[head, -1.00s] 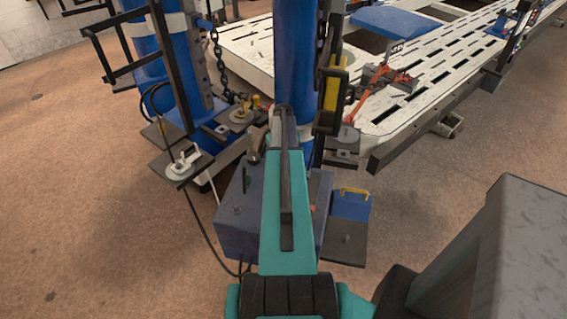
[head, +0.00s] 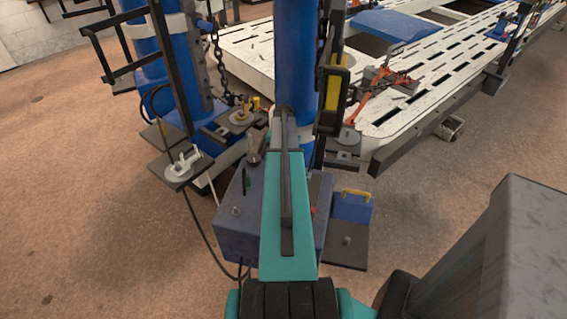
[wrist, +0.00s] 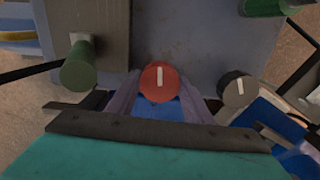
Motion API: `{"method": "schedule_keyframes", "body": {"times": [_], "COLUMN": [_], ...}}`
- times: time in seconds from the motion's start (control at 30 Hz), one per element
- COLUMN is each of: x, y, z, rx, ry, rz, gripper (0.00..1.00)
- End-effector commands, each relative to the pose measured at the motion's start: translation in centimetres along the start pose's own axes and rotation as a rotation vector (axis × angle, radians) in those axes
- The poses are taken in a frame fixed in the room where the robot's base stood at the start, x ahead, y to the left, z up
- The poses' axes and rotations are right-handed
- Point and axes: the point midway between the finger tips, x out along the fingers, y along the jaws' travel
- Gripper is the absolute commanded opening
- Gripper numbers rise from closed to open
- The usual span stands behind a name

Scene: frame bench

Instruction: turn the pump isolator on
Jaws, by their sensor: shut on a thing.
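A round red knob (wrist: 159,82) with a white pointer bar sits on the blue-grey box in the wrist view. Its bar stands nearly upright in the picture. My gripper (wrist: 160,98) is shut on the red knob, one finger at each side of it. I read no label, so I cannot confirm that this knob is the pump isolator. In the head view the box (head: 232,237) stands below the blue column, and my arm hides the gripper and most of the knob's face.
A black knob (wrist: 237,89) with a white bar sits close right of the red one. A green cylinder (wrist: 79,66) stands out to the left. A blue case with a yellow handle (head: 351,207) is right of the box. A dark cable hangs at the left; the left floor is open.

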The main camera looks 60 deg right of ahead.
Motion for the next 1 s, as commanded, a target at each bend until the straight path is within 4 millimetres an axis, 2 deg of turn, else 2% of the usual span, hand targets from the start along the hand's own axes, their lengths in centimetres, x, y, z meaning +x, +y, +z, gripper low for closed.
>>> {"method": "schedule_keyframes", "body": {"times": [0.33,0.37,0.43,0.47,1.0], "x": [-0.04,-0.04,-0.04,-0.04,0.02], "y": [0.15,0.15,0.13,0.13,0.23], "z": [-0.08,-0.08,-0.08,-0.08,0.0], "rx": [0.002,0.002,0.002,0.002,-0.013], "ry": [0.002,0.002,0.002,0.001,-0.001], "rz": [0.003,0.003,0.002,0.002,0.004], "gripper": [0.24,0.51,0.63,0.65,0.65]}}
